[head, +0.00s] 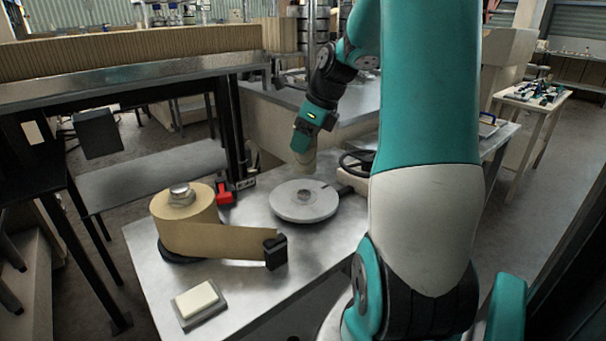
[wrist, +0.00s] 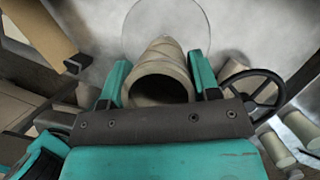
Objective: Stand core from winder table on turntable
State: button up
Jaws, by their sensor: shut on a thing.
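The core, a beige spiral-wound cardboard tube (wrist: 160,80), sits between the two green fingers of my gripper (wrist: 160,70), which is shut on it. Its open end faces the wrist camera and its far end points toward the turntable disc (wrist: 165,22). In the head view my gripper (head: 305,146) points down, and a small part of the core (head: 304,163) shows below it. The turntable (head: 290,208) is a round grey disc on the metal table, with the core near its far edge. I cannot tell whether the core touches the disc.
A brown paper roll (head: 171,220) stands left of the turntable, its strip reaching a black block (head: 275,252). A red item (head: 225,192) lies behind. A black handwheel (head: 357,163) is close right of my gripper. A pale pad (head: 197,300) lies at the front.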

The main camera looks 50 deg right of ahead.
aim_at(304, 168)
notch_tip(304, 168, down, 8)
jog(key=shift+r+b, duration=0.2)
jog(key=shift+b, duration=0.15)
jog(key=shift+f, duration=0.15)
jog(key=o, duration=0.9)
